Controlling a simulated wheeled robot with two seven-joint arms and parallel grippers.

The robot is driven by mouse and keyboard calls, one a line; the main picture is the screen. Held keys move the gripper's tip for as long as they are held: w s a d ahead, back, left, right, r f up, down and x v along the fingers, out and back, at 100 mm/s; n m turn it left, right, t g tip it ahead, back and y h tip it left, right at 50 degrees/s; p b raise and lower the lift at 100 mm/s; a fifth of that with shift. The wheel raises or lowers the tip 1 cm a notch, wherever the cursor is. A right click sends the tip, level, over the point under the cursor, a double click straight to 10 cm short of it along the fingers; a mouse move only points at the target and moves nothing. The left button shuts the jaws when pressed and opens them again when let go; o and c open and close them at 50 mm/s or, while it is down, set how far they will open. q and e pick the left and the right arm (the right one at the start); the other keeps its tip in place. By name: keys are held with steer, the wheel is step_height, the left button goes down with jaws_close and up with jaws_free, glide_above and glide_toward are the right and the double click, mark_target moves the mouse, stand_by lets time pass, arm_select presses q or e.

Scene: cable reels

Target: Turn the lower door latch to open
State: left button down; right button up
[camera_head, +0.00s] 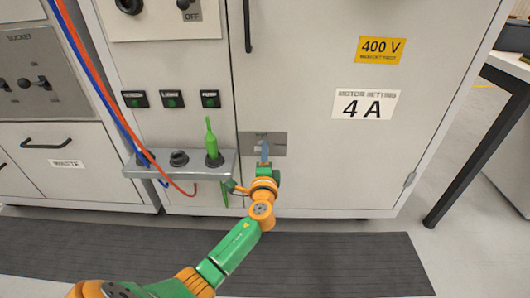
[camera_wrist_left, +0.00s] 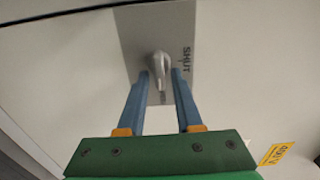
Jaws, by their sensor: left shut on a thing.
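The lower door latch is a small grey handle (camera_wrist_left: 158,66) on a grey metal plate (camera_wrist_left: 135,30). The word SHUT is printed on the plate beside the handle. In the head view the plate (camera_head: 277,138) is low on the cabinet door's left edge, and my gripper covers most of the handle. My left gripper (camera_head: 265,148) is at the plate, with its blue fingers shut on the latch handle. In the left wrist view the two fingertips (camera_wrist_left: 160,75) lie on either side of the handle. My right gripper is not in view.
The cabinet door (camera_head: 330,180) looks closed; a black handle (camera_head: 247,25) is higher on it. Red and blue cables (camera_head: 95,80) hang nearby. A dark mat (camera_head: 340,262) covers the floor; a table leg (camera_head: 475,155) stands right.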

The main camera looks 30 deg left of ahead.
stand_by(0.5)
arm_select(q)
steer(key=c, duration=0.9)
jaws_free()
steer(key=p+v, duration=0.1)
steer(key=v, duration=0.6)
steer(key=shift+p, duration=0.4)
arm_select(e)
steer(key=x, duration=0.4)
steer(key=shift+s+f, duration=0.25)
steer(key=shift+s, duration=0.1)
